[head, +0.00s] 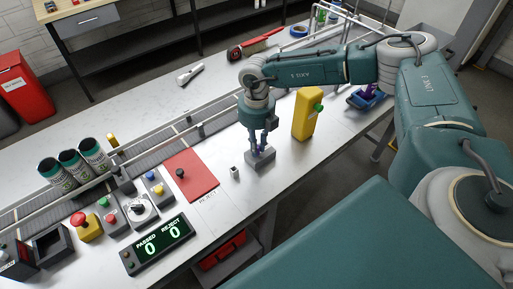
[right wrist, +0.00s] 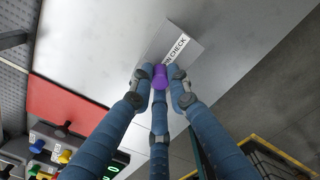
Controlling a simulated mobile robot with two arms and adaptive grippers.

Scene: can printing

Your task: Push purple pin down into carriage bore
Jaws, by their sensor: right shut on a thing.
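My right gripper (head: 261,148) points down over a small grey block (head: 260,161) on the bench, which appears to be the carriage. In the right wrist view its three fingers (right wrist: 160,84) are shut around the purple pin (right wrist: 160,74). The grey block (right wrist: 184,33) there lies just beyond the fingertips and bears a label ending in "CHECK". The bore is hidden behind the pin and fingers, so I cannot tell how far the pin sits in it. My left gripper is in neither view.
A yellow post (head: 306,115) with a green button stands close right of the gripper. A conveyor (head: 155,150) with several cans runs behind.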

